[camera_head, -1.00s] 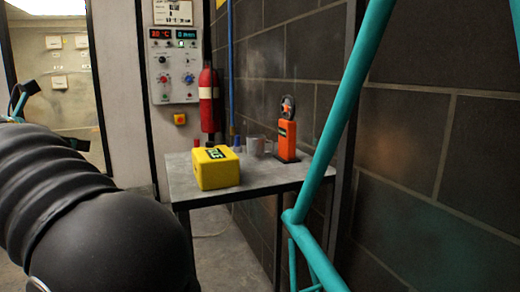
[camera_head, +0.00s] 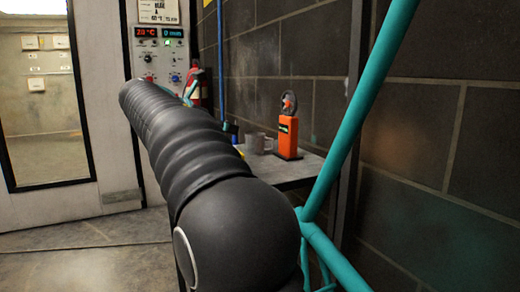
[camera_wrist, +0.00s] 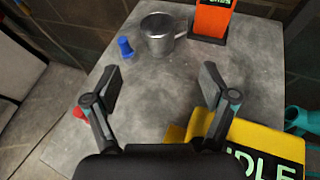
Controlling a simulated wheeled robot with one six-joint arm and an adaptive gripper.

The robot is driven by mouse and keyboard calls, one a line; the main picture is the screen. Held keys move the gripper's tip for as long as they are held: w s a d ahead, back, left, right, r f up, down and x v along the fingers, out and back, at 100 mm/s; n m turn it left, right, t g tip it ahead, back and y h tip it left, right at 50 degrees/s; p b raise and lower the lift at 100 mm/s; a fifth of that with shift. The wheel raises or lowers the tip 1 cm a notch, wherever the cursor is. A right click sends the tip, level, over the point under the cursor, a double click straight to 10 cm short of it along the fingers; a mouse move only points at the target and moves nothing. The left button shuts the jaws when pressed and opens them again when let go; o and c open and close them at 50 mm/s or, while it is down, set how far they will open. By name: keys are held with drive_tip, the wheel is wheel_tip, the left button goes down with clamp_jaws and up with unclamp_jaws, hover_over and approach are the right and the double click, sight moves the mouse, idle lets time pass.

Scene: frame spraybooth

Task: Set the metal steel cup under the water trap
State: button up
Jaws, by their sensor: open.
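The metal steel cup (camera_wrist: 158,36) stands upright on the grey table (camera_wrist: 150,105) in the wrist view, its handle to the right. It also shows small in the head view (camera_head: 255,144), beside an orange device. My gripper (camera_wrist: 161,85) is open and empty over the table, with the cup beyond its fingertips and apart from them. A blue pipe (camera_head: 221,60) runs down the wall behind the table in the head view. I cannot make out the water trap for certain. My gripper is hidden in the head view behind my black arm.
An orange device (camera_wrist: 211,18) stands right of the cup and a small blue piece (camera_wrist: 125,47) left of it. A yellow box marked IDLE (camera_wrist: 236,145) lies near the gripper's right finger. A red piece (camera_wrist: 79,112) is at the left. A teal frame tube (camera_head: 360,105) crosses the head view.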

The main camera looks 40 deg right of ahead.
drive_tip(key=x, duration=1.4)
drive_tip(key=shift+s+r+b, duration=0.1)
drive_tip(key=shift+s+b, duration=0.05)
drive_tip(key=shift+b, duration=0.25)
drive_tip(key=c, duration=1.3)
drive_tip(key=shift+o, duration=0.2)
wheel_tip(320, 180, up, 18)
drive_tip(key=p, duration=0.3)
